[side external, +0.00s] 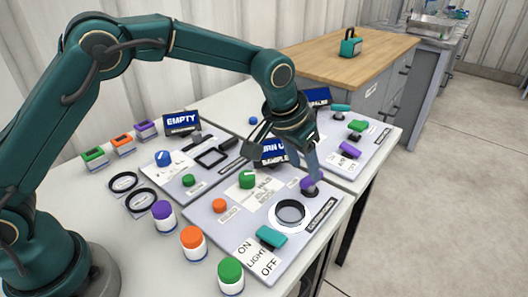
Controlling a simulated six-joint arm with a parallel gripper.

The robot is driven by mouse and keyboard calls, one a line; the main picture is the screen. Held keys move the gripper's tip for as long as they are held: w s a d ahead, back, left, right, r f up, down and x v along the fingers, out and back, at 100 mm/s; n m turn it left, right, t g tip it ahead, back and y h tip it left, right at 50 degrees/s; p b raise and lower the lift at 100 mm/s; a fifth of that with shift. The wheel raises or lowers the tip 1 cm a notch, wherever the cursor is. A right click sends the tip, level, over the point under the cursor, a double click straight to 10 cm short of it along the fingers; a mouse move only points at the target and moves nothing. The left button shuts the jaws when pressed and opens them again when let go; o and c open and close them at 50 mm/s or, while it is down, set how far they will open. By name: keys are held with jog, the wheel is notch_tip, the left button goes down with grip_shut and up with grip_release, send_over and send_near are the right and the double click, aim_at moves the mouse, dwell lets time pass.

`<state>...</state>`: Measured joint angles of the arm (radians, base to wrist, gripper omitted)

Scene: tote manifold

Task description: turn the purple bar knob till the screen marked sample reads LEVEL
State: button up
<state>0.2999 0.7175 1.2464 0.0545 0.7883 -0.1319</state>
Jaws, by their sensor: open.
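A purple knob (311,184) sits on a dark round base at the right side of the front panel (228,240). My gripper (313,170) points down right over this knob, with the fingers at or just above it. The jaws are open; whether they straddle or touch the knob I cannot tell. The blue screen (268,156) marked SAMPLE stands tilted behind the front panel. My gripper hides part of it; the visible letters look like "URN U". Another purple handle (350,150) is on the right panel.
The front panel also has a green knob (247,180), an orange knob (219,205), a black ring (290,211) and a teal light switch (271,237). Capped jars (193,242) stand along the front left. A screen (181,122) at the left reads EMPTY.

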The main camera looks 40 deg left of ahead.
aim_at(307, 176)
jog(key=shift+x, duration=1.95)
grip_shut()
jog(key=shift+a, duration=0.1)
jog(key=m, duration=0.1)
jog(key=m+h, duration=0.1)
jog(key=m, duration=0.1)
jog(key=m+h, duration=0.1)
jog(key=m, duration=0.1)
jog(key=shift+w+a+g, duration=0.2)
jog(key=shift+a+g, duration=0.2)
jog(key=m, duration=0.1)
jog(key=m+g, duration=0.1)
jog(key=m, duration=0.1)
jog(key=m+h, duration=0.1)
jog(key=m, duration=0.1)
jog(key=shift+w+a+g, duration=0.2)
jog(key=shift+w+g, duration=0.05)
jog(key=shift+g, duration=0.05)
jog(key=shift+m, duration=0.5)
grip_release()
